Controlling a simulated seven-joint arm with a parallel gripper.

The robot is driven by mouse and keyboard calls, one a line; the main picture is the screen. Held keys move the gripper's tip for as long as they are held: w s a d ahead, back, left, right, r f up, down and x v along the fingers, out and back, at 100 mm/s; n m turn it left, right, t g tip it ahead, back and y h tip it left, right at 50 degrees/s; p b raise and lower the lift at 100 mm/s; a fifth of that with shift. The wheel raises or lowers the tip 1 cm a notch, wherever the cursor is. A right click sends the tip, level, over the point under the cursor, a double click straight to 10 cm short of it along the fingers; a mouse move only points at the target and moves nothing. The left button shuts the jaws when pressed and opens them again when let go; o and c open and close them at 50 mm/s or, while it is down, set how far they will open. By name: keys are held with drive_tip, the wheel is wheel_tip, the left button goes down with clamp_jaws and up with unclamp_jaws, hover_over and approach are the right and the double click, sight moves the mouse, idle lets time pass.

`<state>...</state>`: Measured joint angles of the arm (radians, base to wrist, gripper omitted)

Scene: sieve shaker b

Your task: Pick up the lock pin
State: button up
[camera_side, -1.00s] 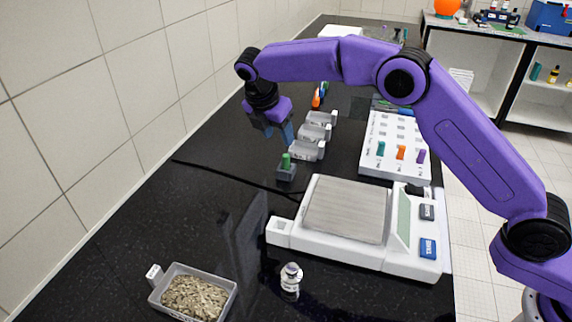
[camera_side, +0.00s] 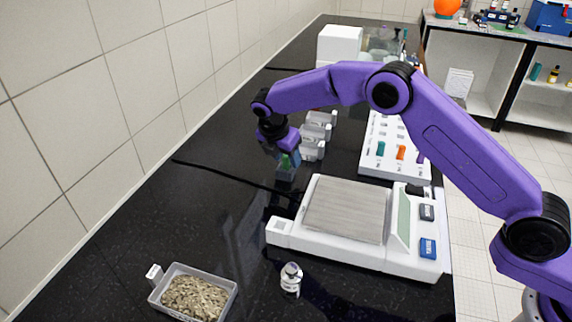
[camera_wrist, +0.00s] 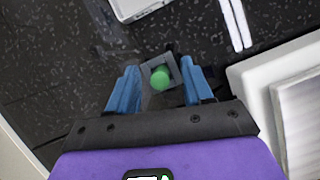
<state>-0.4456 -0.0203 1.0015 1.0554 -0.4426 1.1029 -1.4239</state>
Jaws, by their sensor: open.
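The lock pin (camera_wrist: 161,78) shows a round green head in the wrist view. It stands in a small square grey holder (camera_wrist: 150,66) on the black bench. In the side view the green pin (camera_side: 287,160) is partly covered by my gripper, and the grey holder (camera_side: 286,174) sits below it. My gripper (camera_wrist: 158,82) is open, with one blue finger on each side of the pin and holder. The fingers appear apart from the pin. In the side view my gripper (camera_side: 287,158) is low, right over the holder.
A white balance (camera_side: 345,215) with a metal plate stands close to the right. White-grey clamps (camera_side: 314,140) stand just behind the holder. A white rack (camera_side: 385,140) holds coloured pegs. A tray of grains (camera_side: 194,296) and a small bottle (camera_side: 291,279) are at the front.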

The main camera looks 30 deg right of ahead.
clamp_jaws()
drive_tip(key=shift+r, duration=0.1)
drive_tip(key=shift+r, duration=0.6)
drive_tip(key=s+d+r, duration=0.2)
drive_tip(key=s+r, duration=0.4)
drive_tip(key=r, duration=0.2)
drive_tip(key=s+d+r, duration=0.2)
drive_tip(key=s+r, duration=0.5)
drive_tip(key=r, duration=0.1)
drive_tip(key=shift+d, duration=0.35)
idle(0.4)
drive_tip(key=shift+s+r, duration=0.1)
